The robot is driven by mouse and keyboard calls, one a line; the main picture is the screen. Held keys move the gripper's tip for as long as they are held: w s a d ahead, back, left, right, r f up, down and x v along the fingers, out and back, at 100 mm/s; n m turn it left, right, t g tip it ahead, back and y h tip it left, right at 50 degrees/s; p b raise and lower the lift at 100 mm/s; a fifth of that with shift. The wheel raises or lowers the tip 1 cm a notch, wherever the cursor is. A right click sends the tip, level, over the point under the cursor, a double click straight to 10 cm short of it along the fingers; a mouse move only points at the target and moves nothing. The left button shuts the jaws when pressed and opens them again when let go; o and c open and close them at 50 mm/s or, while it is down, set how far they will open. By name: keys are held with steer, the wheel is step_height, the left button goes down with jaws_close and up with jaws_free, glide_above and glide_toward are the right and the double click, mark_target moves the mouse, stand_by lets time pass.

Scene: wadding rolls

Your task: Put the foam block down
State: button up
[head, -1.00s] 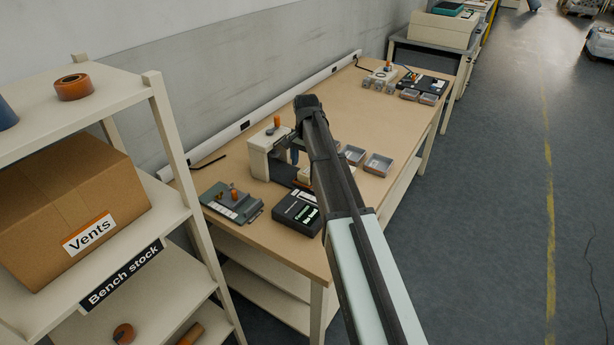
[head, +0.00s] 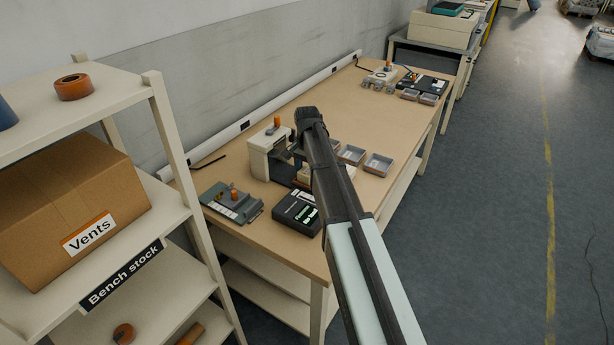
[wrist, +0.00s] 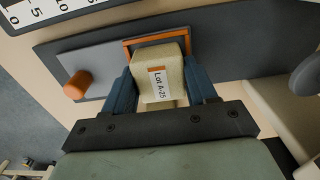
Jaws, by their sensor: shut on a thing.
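The foam block (wrist: 165,78) is cream and carries a white label reading "Lot A-25". In the wrist view it sits between the two blue fingers of my gripper (wrist: 162,88), which is shut on it. Just beyond the block is an orange-rimmed opening (wrist: 152,41) on a dark grey plate (wrist: 225,58). The block overlaps the opening in the picture; I cannot tell whether it touches it. In the head view my arm hides most of my gripper and I cannot make out the block.
An orange knob (wrist: 78,86) stands on a lighter grey panel left of the opening. On the bench (head: 330,110) are a cream bench device (head: 262,160), a black box with a display (head: 294,212), a grey fixture (head: 232,204) and metal trays (head: 378,163). Shelving stands left.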

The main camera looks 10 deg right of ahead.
steer(key=shift+c, duration=1.3)
step_height(320, 180, up, 9)
steer(key=shift+f, duration=0.1)
steer(key=shift+d+r, duration=0.15)
steer(key=shift+r, duration=0.15)
steer(key=d+m, duration=0.1)
steer(key=d, duration=0.7)
steer(key=m, duration=0.8)
glide_above(351, 158)
steer(key=shift+f, duration=4.9)
steer(key=shift+f, duration=0.65)
